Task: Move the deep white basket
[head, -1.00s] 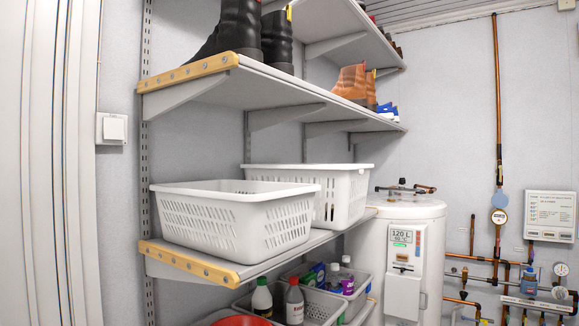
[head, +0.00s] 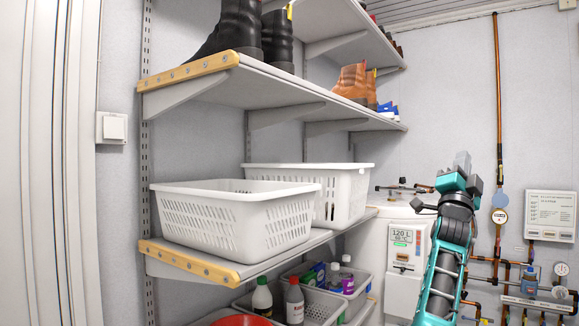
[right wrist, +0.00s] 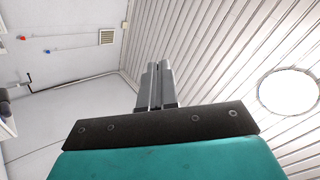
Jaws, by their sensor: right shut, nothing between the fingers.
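Two white slotted laundry baskets stand upright on the middle shelf in the head view. The farther one, which looks the deeper, is the white basket (head: 345,190) at the back right. The nearer white basket (head: 235,215) stands in front of it and hides part of its left side. My right gripper (head: 462,160) is raised to the right of both baskets, in front of the boiler, apart from them and pointing up. In the right wrist view its fingers (right wrist: 157,85) are together with nothing between them. My left gripper is not in view.
The shelf (head: 215,268) has a wooden front edge. An upper shelf (head: 260,88) with boots hangs over the baskets. Below are bottles in grey baskets (head: 325,305). The white boiler (head: 405,270) and copper pipes (head: 498,120) are at the right.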

